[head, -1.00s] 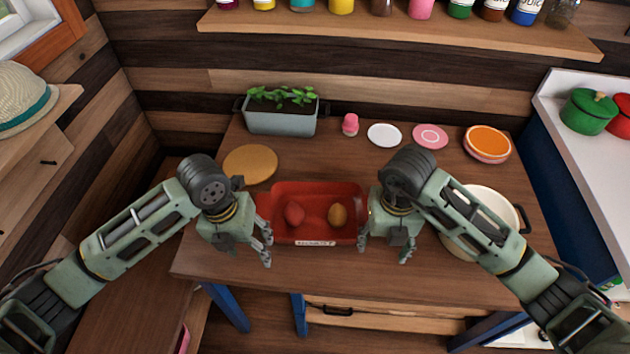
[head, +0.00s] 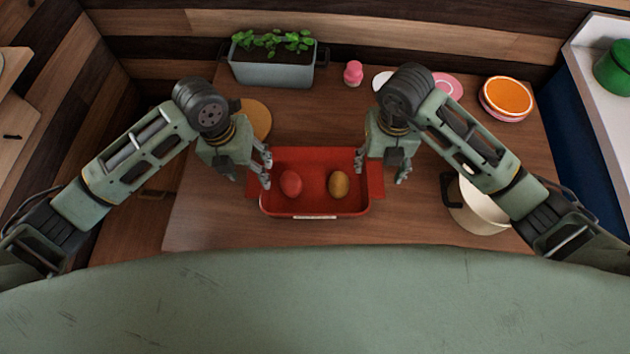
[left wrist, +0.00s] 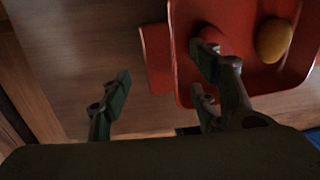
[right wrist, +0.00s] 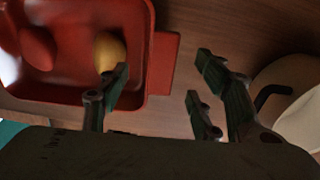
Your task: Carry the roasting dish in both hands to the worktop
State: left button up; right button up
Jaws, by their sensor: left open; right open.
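The red roasting dish (head: 316,207) sits on the wooden table with a red item (head: 291,183) and a yellow-brown item (head: 339,184) inside. My left gripper (head: 258,168) is open at the dish's left end; in the left wrist view its fingers (left wrist: 165,95) are spread around the line of the left handle (left wrist: 156,58), apart from it. My right gripper (head: 380,168) is open at the dish's right end; in the right wrist view its fingers (right wrist: 155,90) are spread near the right handle (right wrist: 163,62). Neither gripper holds anything.
A cream pot (head: 482,205) stands right of the dish, close to my right arm. A planter (head: 270,70), a pink shaker (head: 353,73), a round board (head: 257,118) and stacked orange bowls (head: 507,97) stand further back. A white counter with a green pot (head: 613,70) is at the right.

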aim_at(254, 180)
pick_arm(q)
jog(key=f, duration=0.4)
jog(key=d+f, duration=0.1)
jog(key=f, duration=0.1)
jog(key=shift+f, duration=0.25)
pick_arm(e)
notch_tip(254, 180, down, 7)
jog(key=shift+r, duration=0.2)
pick_arm(q)
jog(key=shift+c, duration=0.3)
jog(key=c, duration=1.3)
pick_arm(e)
jog(key=c, duration=1.3)
pick_arm(q)
grip_shut()
pick_arm(e)
grip_shut()
pick_arm(q)
jog(key=shift+a+r, duration=0.1)
pick_arm(e)
jog(key=shift+d+r, duration=0.1)
